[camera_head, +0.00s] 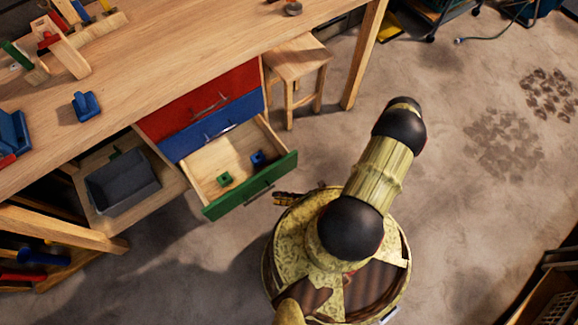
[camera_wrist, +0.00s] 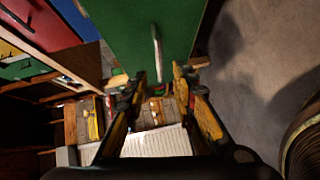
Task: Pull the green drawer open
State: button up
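The green drawer (camera_head: 250,186) is pulled well out below the blue drawer, and its inside is visible. A green block (camera_head: 224,179) and a blue block (camera_head: 258,158) lie in it. Its front carries a bar handle (camera_head: 259,193). In the wrist view the green front (camera_wrist: 125,30) fills the top, with the metal handle (camera_wrist: 157,50) pointing down the picture. My gripper (camera_wrist: 160,78) is open, its fingers apart on either side of the handle's near end. In the head view my gripper (camera_head: 284,198) is just right of the drawer front, mostly hidden by my arm.
A red drawer (camera_head: 205,98) and a blue drawer (camera_head: 212,128) above are shut. A grey bin (camera_head: 122,184) stands on a shelf at left, a wooden stool (camera_head: 297,62) behind. Concrete floor (camera_head: 455,215) is clear to the right.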

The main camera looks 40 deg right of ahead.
jog(key=shift+v, duration=1.75)
